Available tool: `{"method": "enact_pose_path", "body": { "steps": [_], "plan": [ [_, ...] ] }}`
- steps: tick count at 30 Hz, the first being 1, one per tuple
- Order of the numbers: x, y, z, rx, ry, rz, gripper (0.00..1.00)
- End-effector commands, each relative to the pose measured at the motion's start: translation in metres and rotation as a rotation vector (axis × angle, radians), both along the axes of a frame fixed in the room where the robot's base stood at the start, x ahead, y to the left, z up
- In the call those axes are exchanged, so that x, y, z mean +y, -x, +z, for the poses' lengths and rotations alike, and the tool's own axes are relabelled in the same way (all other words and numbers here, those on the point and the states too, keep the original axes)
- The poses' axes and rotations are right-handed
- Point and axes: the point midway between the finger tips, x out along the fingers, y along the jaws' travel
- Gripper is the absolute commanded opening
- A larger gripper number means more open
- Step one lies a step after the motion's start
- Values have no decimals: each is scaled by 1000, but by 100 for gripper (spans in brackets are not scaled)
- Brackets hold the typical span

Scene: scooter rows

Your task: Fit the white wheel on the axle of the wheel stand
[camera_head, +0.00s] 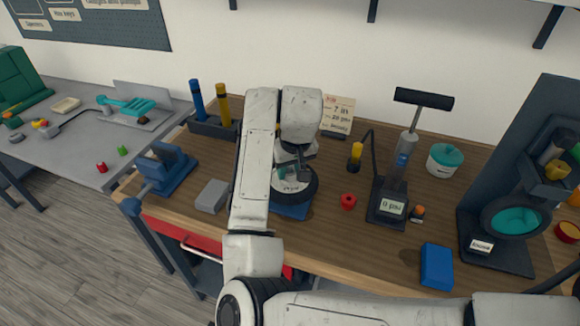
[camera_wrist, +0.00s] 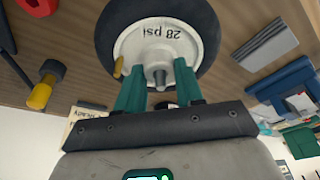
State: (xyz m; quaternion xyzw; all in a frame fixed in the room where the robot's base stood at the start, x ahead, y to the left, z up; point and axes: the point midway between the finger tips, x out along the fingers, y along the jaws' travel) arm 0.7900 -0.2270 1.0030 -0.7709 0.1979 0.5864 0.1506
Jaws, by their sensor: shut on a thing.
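The white wheel (camera_head: 304,190) has a black tyre and a white hub, and sits over the blue base of the wheel stand (camera_head: 290,211) near the middle of the bench. In the wrist view the wheel's white face (camera_wrist: 140,47) reads "28 psi". My gripper (camera_head: 290,173) reaches onto the wheel; its green fingers (camera_wrist: 158,78) are shut on the hub. A grey pin end (camera_wrist: 159,76) shows at the hub centre between the fingers. Whether it is the stand's axle, and how far the wheel sits on it, I cannot tell. Most of the stand is hidden.
A grey block (camera_head: 212,196) and a blue vise (camera_head: 165,170) stand to the left. A red nut (camera_head: 348,201), a pump (camera_head: 400,165) and a blue box (camera_head: 436,266) are to the right. A sign (camera_head: 338,115) stands behind. The bench front right of the wheel is mostly clear.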

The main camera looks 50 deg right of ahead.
Motion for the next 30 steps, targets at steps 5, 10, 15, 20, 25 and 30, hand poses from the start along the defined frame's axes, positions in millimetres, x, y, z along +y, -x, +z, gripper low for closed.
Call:
{"method": "enact_pose_path", "body": {
  "steps": [5, 10, 15, 20, 25, 30],
  "plan": [
    [0, 0, -3, -1, 0, 0, 0],
    [0, 0, -3, -1, 0, 0, 0],
    [0, 0, -3, -1, 0, 0, 39],
    [0, 0, -3, -1, 0, 0, 55],
    [0, 0, -3, 0, 0, 0, 66],
    [0, 0, -4, 1, 0, 0, 66]
  ]
}}
